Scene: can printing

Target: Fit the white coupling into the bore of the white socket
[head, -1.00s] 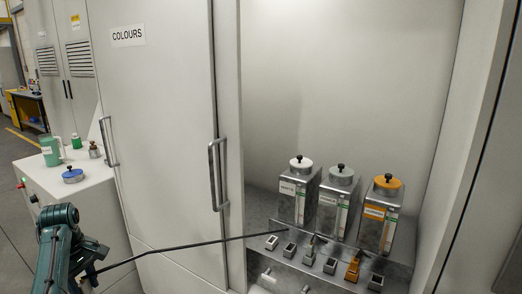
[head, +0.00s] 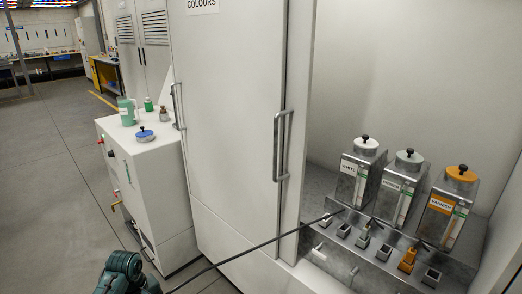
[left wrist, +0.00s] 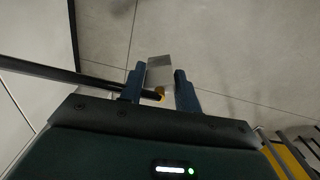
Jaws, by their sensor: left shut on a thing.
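My left gripper (left wrist: 159,90) is shut on a pale block-like piece, the white coupling (left wrist: 160,72), with a small orange part at its near end. A dark hose (left wrist: 70,76) runs to it from the left. In the head view my left arm (head: 124,272) is at the bottom edge; its fingers and the coupling are out of sight there. I cannot pick out the white socket for certain. My right gripper is not in view.
A white machine (head: 150,180) with small fittings on its left side stands left of the COLOURS cabinet (head: 225,130). A jug (head: 127,111) and blue-lidded pot (head: 145,134) stand on it. Open floor (head: 50,180) lies left. Several small square holders line the shelf under the hoppers.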

